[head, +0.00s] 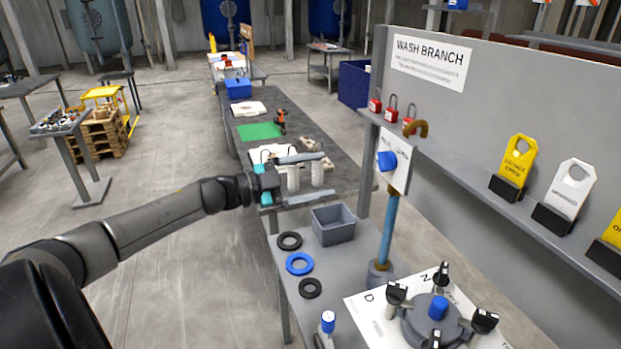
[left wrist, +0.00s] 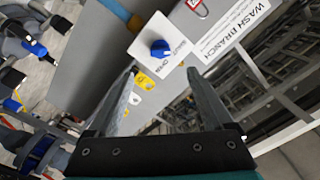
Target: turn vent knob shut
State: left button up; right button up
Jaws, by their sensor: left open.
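A blue knob (head: 387,160) sits on a white plate (head: 400,178) on a blue upright pipe (head: 389,225), left of the wash branch panel. The fingers appear apart from the knob. My right gripper is not in view.
Red padlocks (head: 391,110) stand on the ledge behind. Below are a grey bin (head: 333,224), several rings (head: 300,263) and a round lid with black clamp knobs (head: 430,320). Yellow and white tags (head: 571,190) line the right ledge.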

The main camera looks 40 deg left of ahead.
pick_arm(q)
jog(key=shift+s+a, duration=0.3)
jog(key=shift+s, duration=0.2)
dwell(0.4)
